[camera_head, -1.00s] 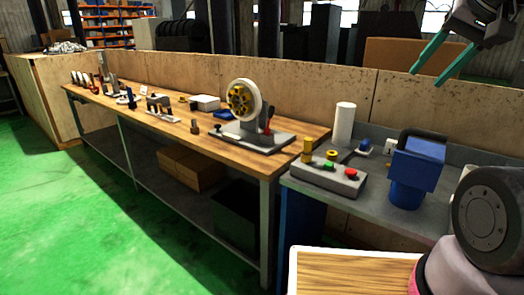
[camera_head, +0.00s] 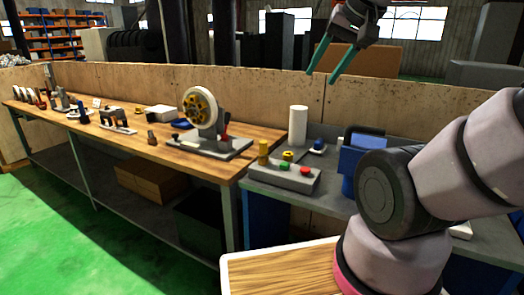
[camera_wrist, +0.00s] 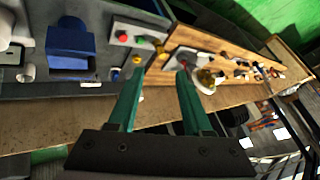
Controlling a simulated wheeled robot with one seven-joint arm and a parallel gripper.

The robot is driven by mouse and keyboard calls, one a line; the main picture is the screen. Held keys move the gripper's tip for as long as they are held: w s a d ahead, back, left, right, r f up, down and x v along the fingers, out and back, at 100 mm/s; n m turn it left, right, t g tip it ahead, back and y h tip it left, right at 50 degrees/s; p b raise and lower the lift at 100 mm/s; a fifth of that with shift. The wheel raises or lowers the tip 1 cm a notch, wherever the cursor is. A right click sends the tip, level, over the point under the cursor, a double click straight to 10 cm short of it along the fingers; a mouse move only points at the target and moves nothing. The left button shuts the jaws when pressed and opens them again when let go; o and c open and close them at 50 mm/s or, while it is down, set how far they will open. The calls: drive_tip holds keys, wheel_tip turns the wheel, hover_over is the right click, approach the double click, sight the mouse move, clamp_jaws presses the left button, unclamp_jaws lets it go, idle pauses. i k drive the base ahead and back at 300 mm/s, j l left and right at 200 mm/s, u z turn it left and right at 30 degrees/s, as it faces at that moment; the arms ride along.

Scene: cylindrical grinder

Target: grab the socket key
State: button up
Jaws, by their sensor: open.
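My gripper (camera_head: 321,77) is open and empty, high in front of the wooden back panel, above and behind the benches. In the wrist view its two green fingers (camera_wrist: 160,72) are apart with nothing between them. I cannot make out the socket key for certain.
A grey control box (camera_head: 285,176) with coloured buttons, a white cylinder (camera_head: 298,125) and a blue machine part (camera_head: 350,165) stand on the grey bench at right. My arm hides part of that bench. The green floor (camera_head: 60,235) in front is clear.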

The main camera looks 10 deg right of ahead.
sight(263, 143)
drive_tip(key=i+j+z, duration=0.15)
drive_tip(key=z, duration=0.2)
drive_tip(key=i+j+z, duration=0.15)
drive_tip(key=z, duration=0.15)
